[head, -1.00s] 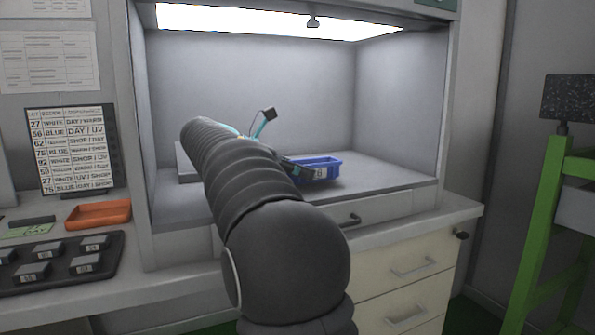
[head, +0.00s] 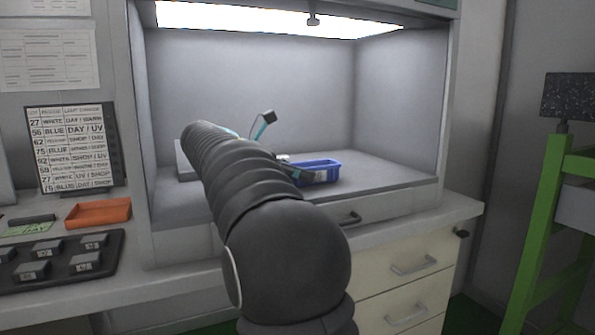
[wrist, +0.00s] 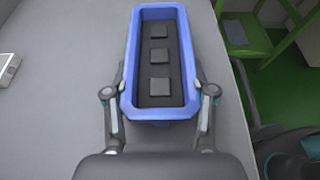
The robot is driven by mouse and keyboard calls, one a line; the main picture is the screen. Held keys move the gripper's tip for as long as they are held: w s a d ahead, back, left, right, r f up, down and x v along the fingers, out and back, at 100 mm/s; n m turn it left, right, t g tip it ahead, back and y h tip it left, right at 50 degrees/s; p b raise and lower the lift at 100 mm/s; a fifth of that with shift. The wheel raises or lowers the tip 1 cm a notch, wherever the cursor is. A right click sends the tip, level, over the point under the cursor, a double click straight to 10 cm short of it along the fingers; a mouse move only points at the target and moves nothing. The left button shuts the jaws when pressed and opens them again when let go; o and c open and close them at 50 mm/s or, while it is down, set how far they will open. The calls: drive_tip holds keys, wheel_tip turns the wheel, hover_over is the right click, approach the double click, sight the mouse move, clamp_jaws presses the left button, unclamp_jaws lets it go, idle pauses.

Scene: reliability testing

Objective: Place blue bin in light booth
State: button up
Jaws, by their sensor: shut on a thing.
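The blue bin (head: 322,172) is inside the light booth (head: 250,90), at the right part of its floor. In the wrist view the bin (wrist: 186,40) is a long blue tray with a dark inside and 3 dark square pieces in a row. My gripper (wrist: 163,92) has a finger against each long side of the bin, near its close end, and is shut on it. In the head view my arm hides much of the gripper and part of the bin. Whether the bin's underside touches the booth floor is unclear.
An orange tray (head: 98,212) and a black rack of small grey blocks (head: 60,262) lie on the counter at left, by a printed list board (head: 70,150). A raised grey block (head: 185,160) stands in the booth behind my arm. A green stand (head: 540,230) is at right.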

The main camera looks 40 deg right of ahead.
drive_tip(key=o, duration=1.4)
